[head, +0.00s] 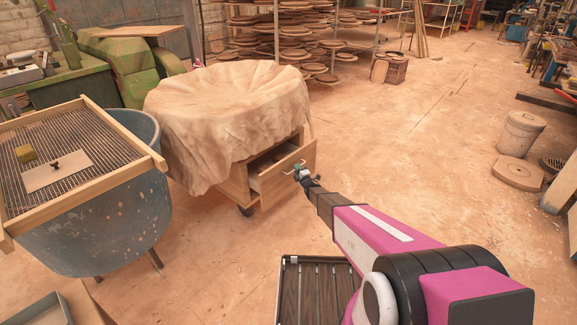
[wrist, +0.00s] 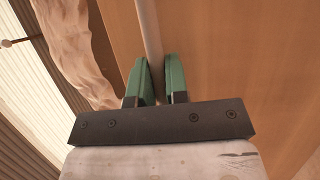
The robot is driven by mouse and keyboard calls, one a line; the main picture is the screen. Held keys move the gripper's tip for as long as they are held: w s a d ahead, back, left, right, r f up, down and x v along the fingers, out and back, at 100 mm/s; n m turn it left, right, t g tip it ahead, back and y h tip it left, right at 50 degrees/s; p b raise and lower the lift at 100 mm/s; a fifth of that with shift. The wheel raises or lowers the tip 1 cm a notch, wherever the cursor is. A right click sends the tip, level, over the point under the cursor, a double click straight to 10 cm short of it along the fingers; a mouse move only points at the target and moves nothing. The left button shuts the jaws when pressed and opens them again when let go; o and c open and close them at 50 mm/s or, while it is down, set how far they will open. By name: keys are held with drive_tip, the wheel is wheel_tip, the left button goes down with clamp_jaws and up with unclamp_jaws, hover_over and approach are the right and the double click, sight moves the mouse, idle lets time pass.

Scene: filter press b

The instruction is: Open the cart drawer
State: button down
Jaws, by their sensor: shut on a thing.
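The wooden cart (head: 234,184) stands on a caster, its top draped with a beige cloth (head: 228,105). Its drawer (head: 283,173) is pulled part of the way out, and its open top shows in the head view. A bar handle (head: 294,167) sits on the drawer front. My gripper (head: 302,174) is at this handle. In the wrist view, the green fingers (wrist: 161,82) are shut on the pale handle bar (wrist: 149,35), with the wooden drawer front (wrist: 230,60) behind it.
A blue tub (head: 105,220) with a mesh-topped wooden frame (head: 135,172) stands left of the cart. A slatted dark tray (head: 310,290) lies at the bottom middle. Racks of round boards (head: 280,40) stand behind. The floor to the right of the cart is open.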

drive_tip(key=s+d, duration=1.2)
drive_tip(key=d, duration=0.4)
drive_tip(key=shift+s, duration=0.3)
drive_tip(key=c, duration=1.1)
unclamp_jaws()
drive_tip(key=shift+c, duration=0.2)
drive_tip(key=shift+d, duration=0.1)
